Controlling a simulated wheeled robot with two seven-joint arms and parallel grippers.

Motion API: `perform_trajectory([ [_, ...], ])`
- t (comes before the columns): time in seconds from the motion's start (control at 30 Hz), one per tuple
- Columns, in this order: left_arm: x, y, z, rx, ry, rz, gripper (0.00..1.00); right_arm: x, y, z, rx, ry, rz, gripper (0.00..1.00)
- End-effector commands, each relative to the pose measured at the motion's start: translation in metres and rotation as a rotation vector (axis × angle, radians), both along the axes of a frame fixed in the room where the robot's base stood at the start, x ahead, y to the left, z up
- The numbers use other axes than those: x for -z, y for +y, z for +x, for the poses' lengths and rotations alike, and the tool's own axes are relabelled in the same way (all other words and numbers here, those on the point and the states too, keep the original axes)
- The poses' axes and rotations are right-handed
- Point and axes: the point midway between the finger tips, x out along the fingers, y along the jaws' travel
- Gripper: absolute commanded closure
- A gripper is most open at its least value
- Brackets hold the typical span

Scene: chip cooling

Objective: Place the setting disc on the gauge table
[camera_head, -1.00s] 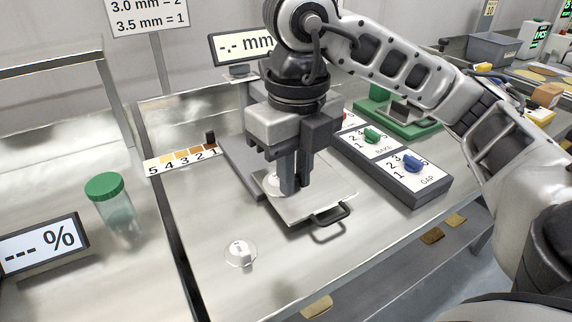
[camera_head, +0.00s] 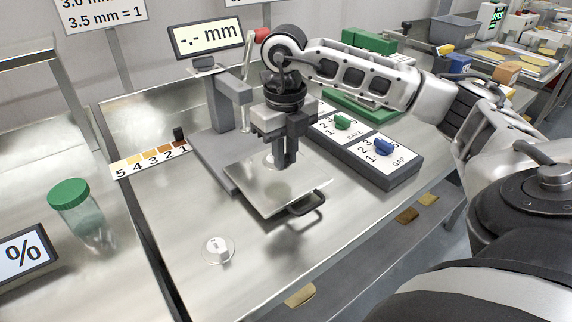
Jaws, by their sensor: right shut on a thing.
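My right gripper (camera_head: 283,164) points down over the grey square plate with a black handle at the foot of the gauge. It is shut, and what it holds is largely hidden by its fingers. A pale round piece (camera_head: 266,161) shows just left of the fingers; I cannot tell whether it is held or resting. A small white disc with a raised block (camera_head: 218,249) lies flat on the metal bench, front left of the plate. The gauge (camera_head: 222,140) stands behind the plate with its "-.- mm" display (camera_head: 206,36). My left gripper is not in view.
A control box with green and blue knobs (camera_head: 400,165) stands right of the plate. A numbered colour strip (camera_head: 150,160) lies to the left. A green-lidded jar (camera_head: 82,215) and a "%" display (camera_head: 22,255) are at far left. The bench front is mostly clear.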

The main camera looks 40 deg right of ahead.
Motion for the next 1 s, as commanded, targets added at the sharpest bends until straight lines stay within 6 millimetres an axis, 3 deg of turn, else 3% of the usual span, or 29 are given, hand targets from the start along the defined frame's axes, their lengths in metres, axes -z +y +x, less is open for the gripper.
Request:
perform_trajectory([
  [0.3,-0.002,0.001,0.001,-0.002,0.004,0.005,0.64,0.037,-0.006,0.003,0.000,0.002,-0.001,1.00],
  [0.7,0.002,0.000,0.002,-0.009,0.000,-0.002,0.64,0.044,-0.006,0.003,0.001,0.001,-0.001,1.00],
  [0.73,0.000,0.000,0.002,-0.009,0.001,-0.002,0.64,0.042,-0.006,0.003,0.001,0.001,-0.001,0.76],
  [0.8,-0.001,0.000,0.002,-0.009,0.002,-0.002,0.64,0.042,-0.005,0.003,0.001,0.001,-0.001,0.63],
  [1.0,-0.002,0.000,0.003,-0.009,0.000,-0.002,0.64,0.042,-0.005,0.003,0.001,0.001,-0.001,0.63],
])
